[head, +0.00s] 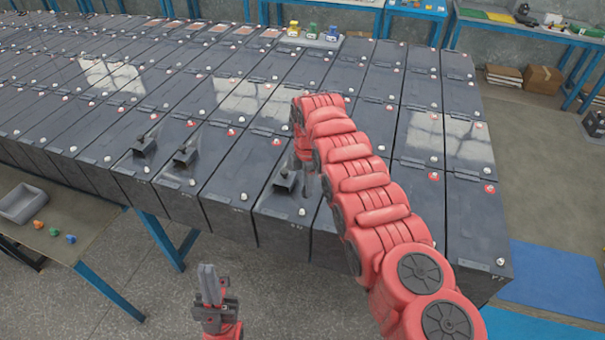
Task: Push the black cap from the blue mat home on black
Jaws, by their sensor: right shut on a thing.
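My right arm reaches in from the lower right and bends down over the front row of dark grey batteries (226,192). My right gripper (309,187) is partly hidden by its own arm, low over a front battery beside a dark raised block (287,182). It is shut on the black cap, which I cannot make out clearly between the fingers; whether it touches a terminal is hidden. My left gripper (208,284) points up in front of the row, away from the batteries; its fingers look together and empty. Red and pale round terminals dot the battery tops.
A side table (100,215) at left holds a grey tray (22,203) and orange, green and blue small pieces. A blue mat (550,280) lies on the floor at right. Two other dark blocks (185,155) stand on batteries further left. Blue-framed benches line the back.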

